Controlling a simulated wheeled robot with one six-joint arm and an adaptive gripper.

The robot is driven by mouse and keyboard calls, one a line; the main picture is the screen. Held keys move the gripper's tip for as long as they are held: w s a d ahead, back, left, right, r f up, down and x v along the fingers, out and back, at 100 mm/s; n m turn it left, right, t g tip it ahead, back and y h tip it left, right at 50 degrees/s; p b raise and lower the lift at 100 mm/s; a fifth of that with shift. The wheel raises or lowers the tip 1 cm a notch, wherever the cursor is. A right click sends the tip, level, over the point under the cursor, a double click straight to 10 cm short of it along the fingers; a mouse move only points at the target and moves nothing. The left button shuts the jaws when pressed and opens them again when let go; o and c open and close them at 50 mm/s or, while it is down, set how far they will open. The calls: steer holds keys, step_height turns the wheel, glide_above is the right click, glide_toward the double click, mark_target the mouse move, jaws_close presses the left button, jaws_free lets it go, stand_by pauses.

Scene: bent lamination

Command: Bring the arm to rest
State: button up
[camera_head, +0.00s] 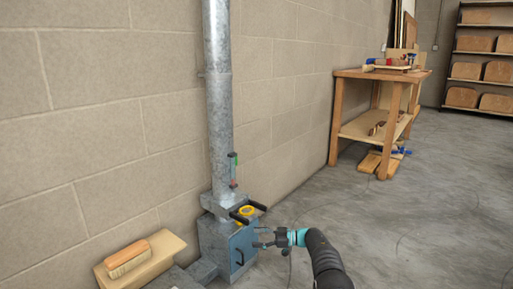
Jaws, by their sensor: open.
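My gripper (262,238) is at the lower middle of the head view, at the end of my dark arm with its teal wrist band. It is open, and I see nothing between its fingers. It is in front of the right side of a blue-grey metal box (214,245). The picture is too small to tell whether the fingers touch the box.
A galvanized pipe (218,110) rises from the box along the block wall. A yellow round item (245,211) sits on the box. A wooden board (160,258) bears a wooden-handled brush (128,260). A workbench (355,128) stands at back right. Open concrete floor (430,215) lies right.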

steer(key=w+d+f+m+t+h, duration=0.7)
steer(key=w+d+m+t+h, duration=0.2)
steer(key=w+t, duration=0.2)
steer(key=s+d+r+m+g+h+p, duration=0.25)
steer(key=s+d+r+m+h, duration=0.35)
steer(key=s+d+r+h, duration=0.5)
steer(key=s+a+r+m+g+y+p, duration=0.1)
steer(key=s+r+g+p, duration=0.15)
steer(key=s+r, duration=0.95)
steer(key=s+a+r+m+g+p, duration=0.1)
steer(key=s+r+m+g, duration=0.3)
steer(key=s, duration=1.6)
steer(key=s+a+r+n+g+y+p, duration=0.1)
steer(key=s+r+g+p, duration=0.1)
steer(key=s+r, duration=1.1)
steer(key=s+a+r+t+p, duration=0.2)
steer(key=s+r+t, duration=0.2)
steer(key=s, duration=0.7)
steer(key=shift+r+y+p, duration=0.3)
steer(key=shift+r+p, duration=0.05)
steer(key=shift+r, duration=0.45)
